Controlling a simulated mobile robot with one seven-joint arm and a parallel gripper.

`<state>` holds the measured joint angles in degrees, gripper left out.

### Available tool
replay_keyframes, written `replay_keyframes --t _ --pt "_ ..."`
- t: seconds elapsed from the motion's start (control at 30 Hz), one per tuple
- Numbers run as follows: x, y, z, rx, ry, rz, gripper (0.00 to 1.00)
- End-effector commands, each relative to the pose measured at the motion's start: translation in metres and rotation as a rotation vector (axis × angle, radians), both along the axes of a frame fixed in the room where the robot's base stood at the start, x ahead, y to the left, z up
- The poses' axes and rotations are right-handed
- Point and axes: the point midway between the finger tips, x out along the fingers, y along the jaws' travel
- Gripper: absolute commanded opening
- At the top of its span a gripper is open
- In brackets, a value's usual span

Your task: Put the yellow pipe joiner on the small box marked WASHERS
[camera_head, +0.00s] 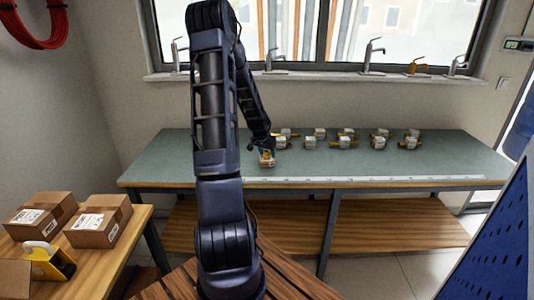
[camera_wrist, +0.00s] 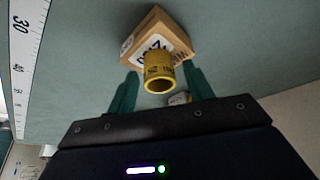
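The yellow pipe joiner (camera_wrist: 159,72) is a short, printed tube in the wrist view, with its open end facing the camera. It overlaps a small brown box (camera_wrist: 134,45) with a white label that is partly hidden, and appears to stand on it; the contact cannot be seen. My gripper (camera_wrist: 161,72) has its two green fingers on either side of the joiner, with gaps between them and it. In the head view the small box (camera_head: 267,160) sits near the front of the green bench, right under my gripper (camera_head: 264,147).
Several white-labelled brass fittings (camera_head: 347,142) stand along the back of the green bench (camera_head: 410,165). A ruler strip (camera_head: 370,179) runs along its front edge. Cardboard boxes (camera_head: 97,220) and a yellow item (camera_head: 50,262) lie on the wooden table at left. The bench's right side is clear.

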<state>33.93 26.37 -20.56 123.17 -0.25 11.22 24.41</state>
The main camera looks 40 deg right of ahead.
Motion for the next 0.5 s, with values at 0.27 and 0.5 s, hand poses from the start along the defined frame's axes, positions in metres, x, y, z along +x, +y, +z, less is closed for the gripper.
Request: replay_keyframes --t 0.27,0.5 --pt "0.000 0.000 0.004 -0.001 -0.001 0.000 0.51" --pt "-0.002 0.011 0.032 -0.003 -0.002 0.002 0.51"
